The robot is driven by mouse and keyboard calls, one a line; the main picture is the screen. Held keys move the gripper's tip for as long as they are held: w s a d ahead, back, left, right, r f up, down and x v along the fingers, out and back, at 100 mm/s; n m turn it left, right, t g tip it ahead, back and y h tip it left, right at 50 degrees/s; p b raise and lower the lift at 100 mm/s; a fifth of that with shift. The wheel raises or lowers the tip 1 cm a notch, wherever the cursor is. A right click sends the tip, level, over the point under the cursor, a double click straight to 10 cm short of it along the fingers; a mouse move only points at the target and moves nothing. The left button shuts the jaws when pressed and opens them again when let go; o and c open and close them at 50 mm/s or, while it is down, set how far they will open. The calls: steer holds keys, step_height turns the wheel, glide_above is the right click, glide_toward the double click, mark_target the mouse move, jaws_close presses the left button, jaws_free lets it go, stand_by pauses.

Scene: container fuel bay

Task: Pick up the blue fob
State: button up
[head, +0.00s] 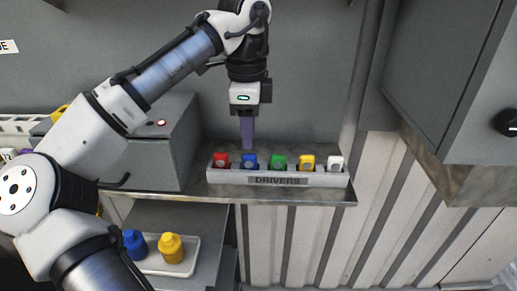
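The blue fob (249,161) stands in a grey rack (279,181) labelled "DRIVERS", second from the left, between a red fob (221,160) and a green fob (278,162). My gripper (247,147) points straight down, with its purple fingertips just above or behind the blue fob. The fingers overlap into one narrow strip in this view, so their opening does not show. I cannot tell whether they touch the fob.
A yellow fob (307,163) and a white fob (335,163) stand further right in the rack. A grey box (160,148) is left of the rack. Below, a white tray (185,268) holds blue and yellow bottles. A grey cabinet (440,80) hangs at right.

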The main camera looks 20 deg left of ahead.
mark_target(249, 154)
steer(key=shift+w+a+f, duration=0.1)
steer(key=shift+w+f, duration=0.05)
steer(key=shift+w, duration=0.2)
steer(key=shift+f, duration=0.25)
steer(key=shift+s+f, duration=0.15)
steer(key=shift+f, duration=0.6)
steer(key=shift+w+a+f+p, duration=0.1)
steer(key=shift+f+p, duration=0.15)
steer(key=shift+f, duration=0.6)
steer(key=shift+w+d+f+p, duration=0.1)
steer(key=shift+f+p, duration=0.1)
steer(key=shift+f, duration=0.65)
steer(key=shift+w+a+f+p, duration=0.1)
steer(key=shift+f+p, duration=0.15)
steer(key=shift+f, duration=0.6)
steer(key=shift+c, duration=0.3)
jaws_close()
